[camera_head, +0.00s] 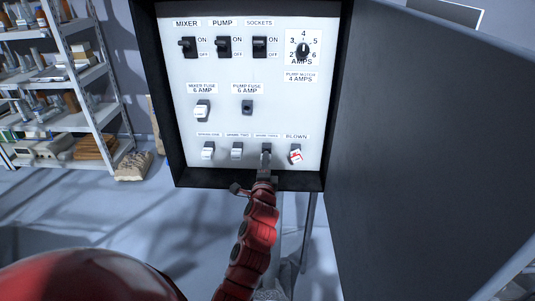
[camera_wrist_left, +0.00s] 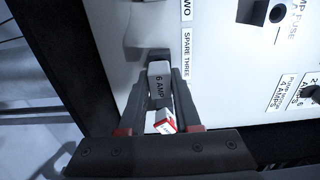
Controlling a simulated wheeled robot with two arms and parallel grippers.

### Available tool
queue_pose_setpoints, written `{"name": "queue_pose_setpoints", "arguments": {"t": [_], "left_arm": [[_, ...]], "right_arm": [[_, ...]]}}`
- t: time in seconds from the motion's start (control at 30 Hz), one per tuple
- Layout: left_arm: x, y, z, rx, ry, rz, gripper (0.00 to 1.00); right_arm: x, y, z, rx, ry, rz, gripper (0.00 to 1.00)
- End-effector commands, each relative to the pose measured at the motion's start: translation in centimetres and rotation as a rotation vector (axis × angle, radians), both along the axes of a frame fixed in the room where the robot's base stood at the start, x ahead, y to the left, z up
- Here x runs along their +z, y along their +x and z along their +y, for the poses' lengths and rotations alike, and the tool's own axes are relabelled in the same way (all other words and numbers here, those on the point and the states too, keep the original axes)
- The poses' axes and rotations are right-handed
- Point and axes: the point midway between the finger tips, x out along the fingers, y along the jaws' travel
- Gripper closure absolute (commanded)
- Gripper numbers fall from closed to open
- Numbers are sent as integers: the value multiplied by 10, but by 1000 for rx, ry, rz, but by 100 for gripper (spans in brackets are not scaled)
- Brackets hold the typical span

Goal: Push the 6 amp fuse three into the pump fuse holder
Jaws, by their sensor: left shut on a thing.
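The 6 amp fuse three (camera_wrist_left: 158,82) is a pale block marked "6 AMP" between the fingers of my left gripper (camera_wrist_left: 166,98). In the head view my left gripper (camera_head: 265,172) is at the spare three slot in the panel's bottom row, shut on the fuse and mostly hiding it. I cannot tell whether the fuse is still seated in the slot. The pump fuse holder (camera_head: 247,107) is dark and empty, above and slightly left of the gripper; part of it also shows at the top right of the left wrist view (camera_wrist_left: 277,13). My right gripper is not in view.
Spare one (camera_head: 208,151) and spare two (camera_head: 237,150) hold white fuses. The mixer fuse (camera_head: 202,110) is in place. A red-marked fuse (camera_head: 296,156) sits under "BLOWN", close right of the gripper. Switches line the top. The open cabinet door (camera_head: 420,140) stands at right.

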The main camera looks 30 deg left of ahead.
Motion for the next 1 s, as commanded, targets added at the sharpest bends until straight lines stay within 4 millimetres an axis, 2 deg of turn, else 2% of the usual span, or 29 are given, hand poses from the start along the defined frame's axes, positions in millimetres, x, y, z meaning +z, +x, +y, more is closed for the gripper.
{"name": "queue_pose_setpoints", "arguments": {"t": [0.6,1.0], "left_arm": [[0,-23,-15,-1,0,0,100],[-2,-25,-18,-6,0,1,100]], "right_arm": [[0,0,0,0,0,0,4],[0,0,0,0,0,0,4]]}}
